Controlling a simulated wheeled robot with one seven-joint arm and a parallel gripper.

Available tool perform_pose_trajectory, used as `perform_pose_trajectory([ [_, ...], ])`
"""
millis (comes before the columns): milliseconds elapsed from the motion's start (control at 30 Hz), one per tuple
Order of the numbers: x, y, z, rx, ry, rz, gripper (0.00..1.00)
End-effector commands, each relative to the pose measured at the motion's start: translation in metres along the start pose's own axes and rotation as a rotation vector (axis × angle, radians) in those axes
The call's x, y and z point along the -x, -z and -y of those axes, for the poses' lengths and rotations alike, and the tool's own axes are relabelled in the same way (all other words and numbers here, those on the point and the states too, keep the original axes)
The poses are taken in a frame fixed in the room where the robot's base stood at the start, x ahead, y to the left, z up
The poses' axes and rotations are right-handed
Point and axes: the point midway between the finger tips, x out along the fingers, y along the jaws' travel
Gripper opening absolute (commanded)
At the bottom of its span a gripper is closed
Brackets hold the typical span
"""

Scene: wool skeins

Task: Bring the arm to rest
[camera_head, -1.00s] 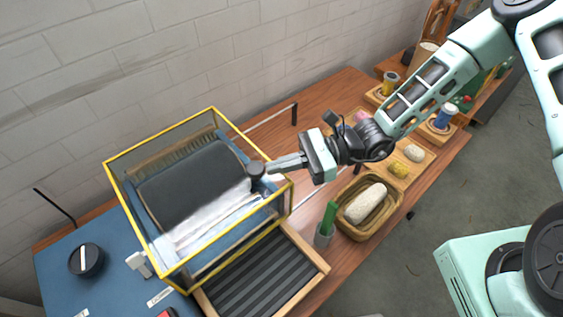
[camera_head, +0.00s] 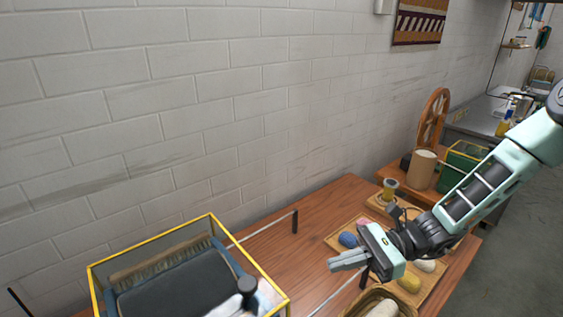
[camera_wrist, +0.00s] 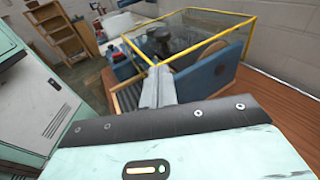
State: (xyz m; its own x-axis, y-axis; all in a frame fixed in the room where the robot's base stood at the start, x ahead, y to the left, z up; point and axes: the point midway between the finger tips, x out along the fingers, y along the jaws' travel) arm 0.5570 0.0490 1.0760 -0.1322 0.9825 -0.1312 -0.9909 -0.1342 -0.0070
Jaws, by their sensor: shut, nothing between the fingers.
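My gripper (camera_head: 347,262) is shut and empty in the head view, held above the wooden table (camera_head: 262,247) to the right of the yellow-framed glass case. My mint-green arm reaches in from the right edge. In the wrist view my closed gripper fingers (camera_wrist: 158,88) point towards the case (camera_wrist: 190,40), which lies beyond them. In the head view the case (camera_head: 150,238) is at the lower left, cut off by the bottom edge. A dark padded block (camera_head: 175,288) and a black knob (camera_head: 248,286) show in it.
A wooden tray (camera_head: 342,241) with several coloured skeins lies beneath my forearm and gripper. A wooden bowl (camera_head: 352,305) with a pale skein is at the bottom edge. A thin rail on a black post (camera_head: 295,222) stands behind. A spinning wheel (camera_head: 432,118) stands farther back.

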Motion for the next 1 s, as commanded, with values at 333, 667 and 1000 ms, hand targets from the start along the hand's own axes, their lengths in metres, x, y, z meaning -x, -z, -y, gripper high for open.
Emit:
perform_pose_trajectory([
  [333, -0.038, -0.013, -0.08, 0.446, -0.509, -0.339, 0.0],
  [667, -0.036, -0.032, -0.139, 1.057, -1.037, -0.628, 0.0],
  [1000, -0.028, -0.063, -0.162, 1.618, -1.376, -0.784, 0.0],
])
